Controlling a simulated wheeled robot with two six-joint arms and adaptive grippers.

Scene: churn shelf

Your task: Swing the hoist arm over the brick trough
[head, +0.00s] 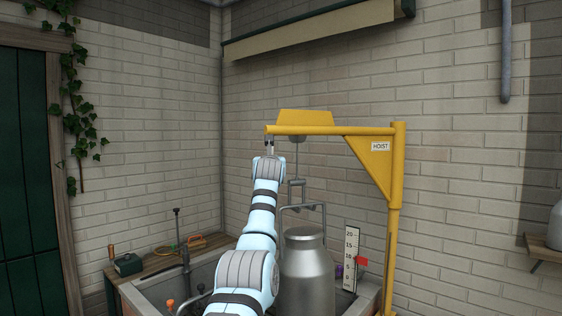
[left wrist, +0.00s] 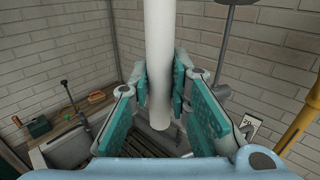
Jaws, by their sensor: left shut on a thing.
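The yellow hoist arm (head: 345,131) reaches left from its post (head: 396,220), level, with its tip above the brick trough (head: 150,288). My left gripper (head: 268,148) is at the arm's tip. In the left wrist view, my left gripper (left wrist: 160,88) has its teal pads shut on a pale upright handle (left wrist: 159,40). A steel churn (head: 306,275) is below the hoist arm, under a hook and bail (head: 297,183), within the trough's outline. My arm hides part of the trough, so I cannot tell if the churn touches its bottom. My right gripper is not in view.
A marked scale board (head: 350,255) with a red pointer stands at the trough's right. A green box (head: 128,264) and a brush (head: 196,240) lie on the wooden ledge behind left. Brick walls close the corner. A shelf (head: 545,250) with another can is far right.

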